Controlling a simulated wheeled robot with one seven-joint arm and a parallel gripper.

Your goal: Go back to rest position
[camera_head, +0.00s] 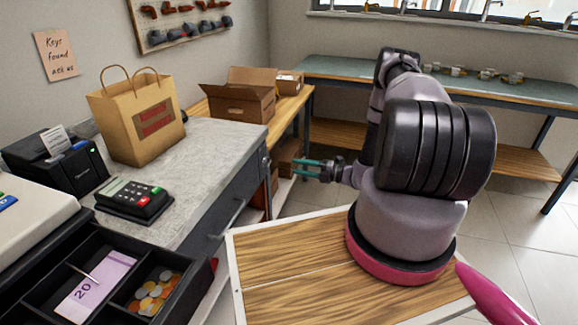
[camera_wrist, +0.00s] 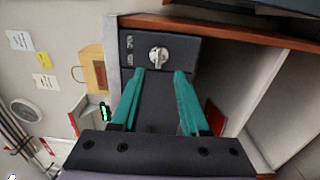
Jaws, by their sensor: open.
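My gripper (camera_head: 308,169) shows near the middle of the head view, with teal fingers pointing left toward the counter. It is empty and stands clear of the counter's dark drawer front (camera_head: 238,205). In the wrist view my gripper (camera_wrist: 163,73) has its two teal fingers apart with nothing between them. Beyond the fingertips is a dark panel with a round silver lock or knob (camera_wrist: 158,56). My arm is folded above the wooden top of my base.
The grey counter (camera_head: 205,150) holds a paper bag (camera_head: 138,118), a card terminal (camera_head: 134,198) and a black printer (camera_head: 58,165). An open cash drawer (camera_head: 112,262) has notes and coins. Cardboard boxes (camera_head: 238,100) and a long workbench (camera_head: 450,85) stand behind. Tiled floor at right is clear.

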